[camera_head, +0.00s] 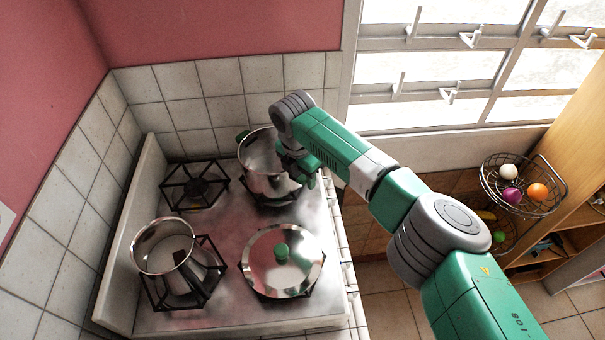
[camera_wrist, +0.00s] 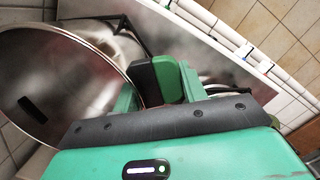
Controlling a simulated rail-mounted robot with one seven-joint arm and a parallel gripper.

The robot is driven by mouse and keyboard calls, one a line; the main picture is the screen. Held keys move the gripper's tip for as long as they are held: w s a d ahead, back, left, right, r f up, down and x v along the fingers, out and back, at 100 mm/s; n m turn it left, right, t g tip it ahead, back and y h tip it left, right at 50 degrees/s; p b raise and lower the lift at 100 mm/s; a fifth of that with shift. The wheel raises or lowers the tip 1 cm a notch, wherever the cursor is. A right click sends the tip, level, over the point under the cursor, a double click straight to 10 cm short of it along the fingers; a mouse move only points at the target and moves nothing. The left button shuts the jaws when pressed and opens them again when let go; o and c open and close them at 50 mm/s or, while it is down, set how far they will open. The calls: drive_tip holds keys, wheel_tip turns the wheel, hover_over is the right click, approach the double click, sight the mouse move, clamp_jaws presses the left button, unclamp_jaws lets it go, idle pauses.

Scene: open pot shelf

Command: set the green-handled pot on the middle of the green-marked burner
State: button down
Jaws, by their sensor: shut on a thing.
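The green-handled pot (camera_head: 262,178) is an open steel pot at the back right of the stove, over the back right burner (camera_head: 275,202). No green burner mark is clear in the head view.
A lidded pot with a green knob (camera_head: 283,262) covers the front right burner. An open steel pot with a dark handle (camera_head: 165,250) stands at front left. The back left burner (camera_head: 195,187) is bare. Tiled walls bound the back and left. A wire fruit basket (camera_head: 523,190) is at right.

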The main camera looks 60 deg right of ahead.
drive_tip(key=shift+f, duration=0.15)
drive_tip(key=c, duration=0.7)
unclamp_jaws()
drive_tip(key=r, duration=0.5)
drive_tip(key=a+r, duration=0.1)
drive_tip(key=r, duration=0.1)
drive_tip(key=shift+w+r, duration=0.2)
drive_tip(key=shift+r, duration=0.2)
drive_tip(key=shift+s+d, duration=0.1)
